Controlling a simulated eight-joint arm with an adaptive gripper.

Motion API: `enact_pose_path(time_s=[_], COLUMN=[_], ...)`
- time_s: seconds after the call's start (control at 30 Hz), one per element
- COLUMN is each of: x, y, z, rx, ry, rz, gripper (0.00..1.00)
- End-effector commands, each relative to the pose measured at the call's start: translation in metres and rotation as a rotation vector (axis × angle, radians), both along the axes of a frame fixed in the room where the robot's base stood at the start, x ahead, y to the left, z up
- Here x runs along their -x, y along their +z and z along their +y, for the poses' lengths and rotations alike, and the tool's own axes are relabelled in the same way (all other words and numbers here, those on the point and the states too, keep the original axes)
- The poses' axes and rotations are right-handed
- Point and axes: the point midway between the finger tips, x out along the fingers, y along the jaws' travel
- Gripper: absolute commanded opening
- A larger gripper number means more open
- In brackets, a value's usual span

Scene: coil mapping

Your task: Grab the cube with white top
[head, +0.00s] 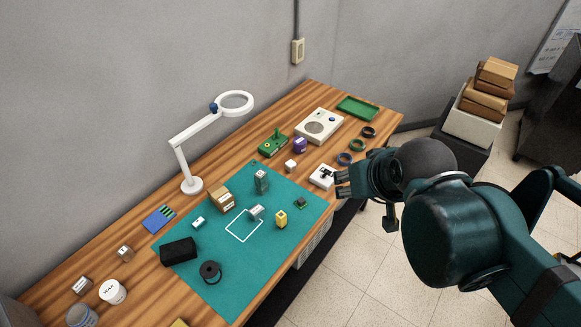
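A small cube with a white top (290,166) sits on the bare wood just beyond the far right edge of the green mat. Another small white-topped block (198,222) lies on the mat's left part, and a brown cube with a pale top (125,253) stands left of the mat. I cannot tell for sure which is the named cube. My gripper (341,182) is at the table's right edge, pointing left, close to the white box with a black part (322,176). It holds nothing that I can see. Its finger opening is too small to read.
The green mat (225,285) carries a cardboard box, a grey-green block, a yellow block, a black case and a black spool. A white magnifier lamp (192,186) stands behind the mat. Several rings (344,159), a purple item (299,145) and a white device (319,125) are farther right.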

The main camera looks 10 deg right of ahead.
Motion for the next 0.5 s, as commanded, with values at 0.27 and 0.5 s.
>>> enact_pose_path(time_s=[0.27,0.5], x=[-0.004,-0.021], y=[0.002,0.007], z=[0.001,0.003], rx=[0.011,0.062], ry=[0.017,0.095], rz=[0.006,0.032], gripper=[0.39,0.39])
